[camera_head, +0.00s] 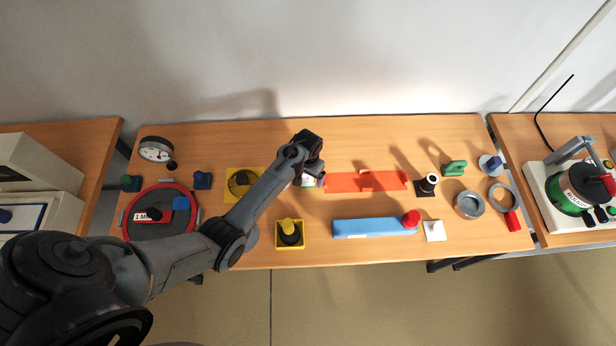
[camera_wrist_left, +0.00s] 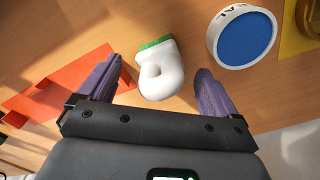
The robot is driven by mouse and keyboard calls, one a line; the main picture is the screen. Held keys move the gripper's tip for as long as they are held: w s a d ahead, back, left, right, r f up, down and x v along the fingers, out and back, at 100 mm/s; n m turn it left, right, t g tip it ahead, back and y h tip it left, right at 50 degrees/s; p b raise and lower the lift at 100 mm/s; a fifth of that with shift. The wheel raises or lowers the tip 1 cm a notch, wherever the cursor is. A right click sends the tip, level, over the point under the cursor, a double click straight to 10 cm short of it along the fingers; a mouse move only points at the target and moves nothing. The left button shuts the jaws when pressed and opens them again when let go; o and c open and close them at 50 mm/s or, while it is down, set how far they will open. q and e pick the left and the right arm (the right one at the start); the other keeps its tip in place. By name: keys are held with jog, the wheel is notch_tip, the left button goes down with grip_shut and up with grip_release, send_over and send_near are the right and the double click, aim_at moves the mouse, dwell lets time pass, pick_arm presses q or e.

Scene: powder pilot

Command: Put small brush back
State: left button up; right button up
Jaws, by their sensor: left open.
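My left gripper is open. In the left wrist view its two purple fingers (camera_wrist_left: 159,66) stand on either side of the brush, with a gap on both sides. I cannot tell how far above it they are. My right gripper is not in view.
The orange holder (camera_head: 350,183) lies right of the brush. A round white dish with a blue inside (camera_wrist_left: 243,38) is beside the brush in the wrist view. A blue box (camera_head: 370,228) and a yellow tray (camera_head: 280,245) are nearer the front edge. Rings and small parts fill the right end.

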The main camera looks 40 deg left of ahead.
pick_arm(q)
notch_tip(320, 180, up, 9)
jog(key=shift+r+p, duration=0.15)
jog(key=shift+p, duration=0.3)
jog(key=s+d+r+m+t, duration=0.1)
jog(key=s+d+r, duration=0.1)
jog(key=s, duration=0.6)
jog(key=s+d+r+m+t, duration=0.1)
jog(key=s+d+r, duration=0.2)
jog(key=s+d, duration=0.2)
jog(key=s+d+r+m+t, duration=0.1)
jog(key=s+d+r, duration=0.2)
jog(key=s, duration=0.9)
jog(key=shift+d+r+m+t, duration=0.3)
jog(key=shift+d+m, duration=0.1)
jog(key=shift+d, duration=0.1)
